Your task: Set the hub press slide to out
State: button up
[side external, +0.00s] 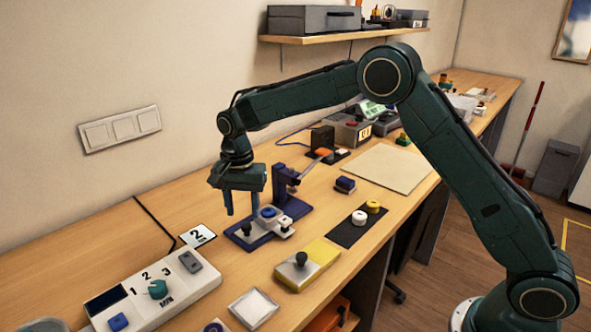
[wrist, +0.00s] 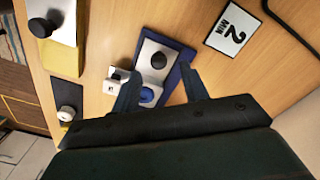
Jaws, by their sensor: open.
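The hub press (side external: 290,188) is a dark blue stand with a raised lever ending in an orange grip (side external: 324,152). Its slide is a silver plate with a black knob (side external: 247,229) at the front end and a round blue piece (side external: 268,213) behind it. In the wrist view the slide (wrist: 172,53), its black knob (wrist: 158,61) and the blue piece (wrist: 146,96) also show. My gripper (side external: 242,209) is open and empty, pointing down above the slide. In the wrist view its fingertips (wrist: 159,72) lie on either side of the knob, apart from it.
A small white part (side external: 286,229) sits beside the slide. A yellow and silver block (side external: 312,262) with a black knob stands in front. A white control box (side external: 155,290) with a dial is at lower left. A "2 MIN" card (side external: 198,236) lies behind.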

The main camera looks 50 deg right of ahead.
notch_tip(320, 180, up, 9)
jog(key=shift+r, duration=0.15)
dwell(0.5)
jog(key=s+d+r+n+t, duration=0.1)
jog(key=s+d+r+n, duration=0.2)
jog(key=s+r, duration=0.4)
jog(key=s+d+r+n+t, duration=0.2)
jog(key=s+d+r, duration=0.2)
jog(key=s, duration=0.6)
jog(key=s+d+f+n+t, duration=0.1)
jog(key=s+f+n, duration=0.1)
jog(key=s, duration=0.7)
jog(key=s+d+f+n+t, duration=0.1)
jog(key=s+d+f+n, duration=0.1)
jog(key=s, duration=0.8)
jog(key=shift+s+d+f+n+t, duration=0.25)
jog(key=shift+s+f+n+t, duration=0.05)
jog(key=shift+n, duration=0.6)
